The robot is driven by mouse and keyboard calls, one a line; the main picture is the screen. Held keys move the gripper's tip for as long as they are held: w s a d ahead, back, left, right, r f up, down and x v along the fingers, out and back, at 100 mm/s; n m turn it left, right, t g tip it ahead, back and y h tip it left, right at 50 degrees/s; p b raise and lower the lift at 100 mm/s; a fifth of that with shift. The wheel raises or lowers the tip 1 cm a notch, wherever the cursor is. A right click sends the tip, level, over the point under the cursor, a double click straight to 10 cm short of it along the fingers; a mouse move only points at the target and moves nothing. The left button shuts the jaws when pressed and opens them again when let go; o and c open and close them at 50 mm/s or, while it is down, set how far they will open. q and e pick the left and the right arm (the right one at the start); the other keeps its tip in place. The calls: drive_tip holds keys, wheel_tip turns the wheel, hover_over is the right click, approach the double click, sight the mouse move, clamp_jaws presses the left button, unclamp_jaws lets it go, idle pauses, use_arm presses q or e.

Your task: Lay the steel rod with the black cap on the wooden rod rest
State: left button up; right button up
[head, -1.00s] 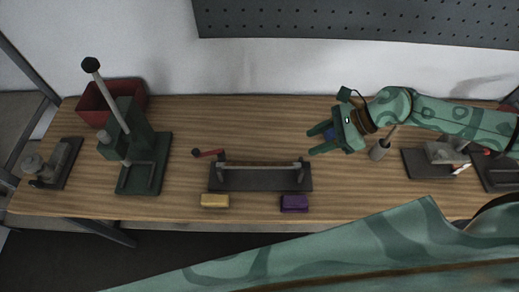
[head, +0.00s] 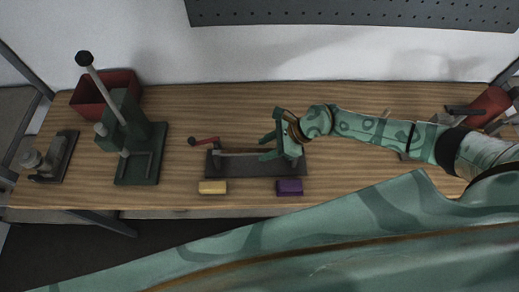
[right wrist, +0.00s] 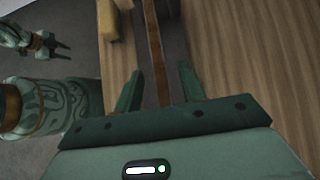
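A pale steel rod with a black ball cap (head: 84,59) slants up at the green press (head: 133,135) on the left; I cannot tell whether it is loose or part of the press. A thin wood-brown bar (right wrist: 155,50) spans a dark-based stand with a red crank (head: 213,165) mid-bench; I cannot tell whether this is the rod rest. My right gripper (head: 268,146) is open and empty above the stand's right part. In the right wrist view its fingers (right wrist: 158,85) lie on either side of the bar, apart from it. My left gripper (right wrist: 48,45) shows there too, open, off the bench front.
A yellow block (head: 212,187) and a purple block (head: 289,187) lie in front of the stand. A red bin (head: 118,87) stands behind the press, a grey device (head: 52,157) at far left. Another red container (head: 490,104) is at the right. Bench between press and stand is clear.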

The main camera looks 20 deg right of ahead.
drive_tip(key=shift+a+f, duration=0.15)
drive_tip(key=shift+a, duration=0.05)
clamp_jaws()
